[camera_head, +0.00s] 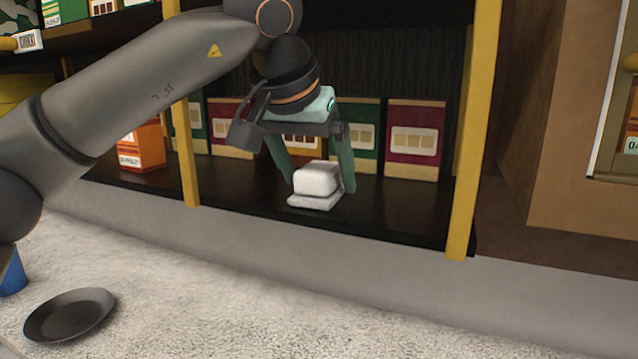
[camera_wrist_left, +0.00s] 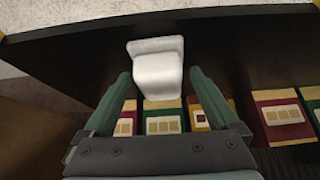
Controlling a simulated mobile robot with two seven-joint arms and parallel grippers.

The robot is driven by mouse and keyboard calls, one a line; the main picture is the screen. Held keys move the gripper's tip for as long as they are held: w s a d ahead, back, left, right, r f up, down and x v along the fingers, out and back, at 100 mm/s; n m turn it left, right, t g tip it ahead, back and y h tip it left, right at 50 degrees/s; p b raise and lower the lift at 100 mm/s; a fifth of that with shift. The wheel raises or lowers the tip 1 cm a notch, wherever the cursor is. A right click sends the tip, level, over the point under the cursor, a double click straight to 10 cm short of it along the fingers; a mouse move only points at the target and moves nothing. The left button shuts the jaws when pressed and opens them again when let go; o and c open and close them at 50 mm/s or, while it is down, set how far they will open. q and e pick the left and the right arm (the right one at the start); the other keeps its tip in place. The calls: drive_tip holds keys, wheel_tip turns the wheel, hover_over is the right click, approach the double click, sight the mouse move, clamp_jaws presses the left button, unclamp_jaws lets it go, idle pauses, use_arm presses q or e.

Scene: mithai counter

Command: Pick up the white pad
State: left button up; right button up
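The white pad (camera_head: 318,179) is a small, rounded white block with a flat, wider white base under it, on the dark shelf. It also shows in the left wrist view (camera_wrist_left: 157,70), near the top middle. My left gripper (camera_head: 321,188) reaches down over it with its green fingers spread, one on each side. In the left wrist view the open fingertips (camera_wrist_left: 160,76) stand either side of the pad's near part, with dark gaps visible. The gripper is not closed on it. My right gripper is in neither view.
Red and green boxes (camera_head: 415,140) line the back of the shelf (camera_head: 400,207), and an orange box (camera_head: 141,147) stands at its left. Yellow posts (camera_head: 473,130) (camera_head: 184,150) flank the bay. A dark plate (camera_head: 70,315) lies on the pale counter at lower left.

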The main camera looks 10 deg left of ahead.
sight(322, 164)
use_arm(q)
drive_tip(key=c, duration=1.1)
drive_tip(key=shift+c, duration=0.2)
drive_tip(key=shift+r, duration=0.1)
drive_tip(key=shift+r, duration=0.25)
wheel_tip(322, 164, up, 2)
drive_tip(key=shift+r+p, duration=0.15)
drive_tip(key=shift+p, duration=0.35)
drive_tip(key=s+r, duration=1)
drive_tip(key=s, duration=0.4)
drive_tip(key=shift+a+p, duration=0.35)
